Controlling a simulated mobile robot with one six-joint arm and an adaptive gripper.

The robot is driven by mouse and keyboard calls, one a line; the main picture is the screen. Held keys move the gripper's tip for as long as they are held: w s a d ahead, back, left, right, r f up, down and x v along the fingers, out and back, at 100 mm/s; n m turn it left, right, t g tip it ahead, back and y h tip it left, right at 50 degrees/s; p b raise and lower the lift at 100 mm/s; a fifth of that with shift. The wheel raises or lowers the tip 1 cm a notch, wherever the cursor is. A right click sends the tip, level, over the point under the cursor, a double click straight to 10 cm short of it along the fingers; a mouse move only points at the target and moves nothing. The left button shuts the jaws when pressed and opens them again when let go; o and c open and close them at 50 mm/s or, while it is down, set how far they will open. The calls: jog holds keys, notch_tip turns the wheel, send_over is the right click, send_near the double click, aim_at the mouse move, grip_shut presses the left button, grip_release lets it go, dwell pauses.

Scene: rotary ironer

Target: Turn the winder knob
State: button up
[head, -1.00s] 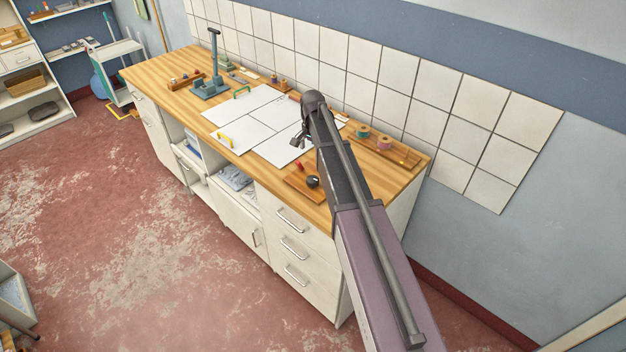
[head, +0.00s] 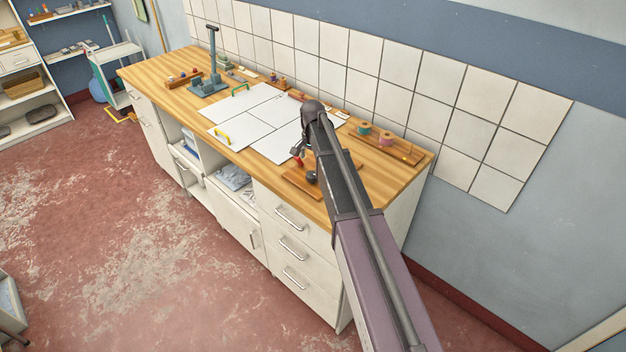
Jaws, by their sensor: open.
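A small wooden board (head: 294,185) lies near the front right of the worktop. It carries a round black knob (head: 311,177), which looks like the winder knob, and a small red piece (head: 298,160) beside it. My gripper (head: 298,151) is open and points down just behind the board, close to the red piece and apart from the black knob. It is small in the picture, and I see nothing held in it. My arm hides the right part of the board.
A blue-grey press-like device (head: 209,85) stands at the left. The front floor is clear.

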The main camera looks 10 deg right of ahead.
aim_at(313, 174)
jog(key=shift+f+b, duration=3.15)
jog(key=shift+f, duration=0.3)
jog(key=c, duration=1.1)
jog(key=shift+d, duration=0.2)
jog(key=shift+c, duration=0.2)
jog(key=shift+a, duration=0.15)
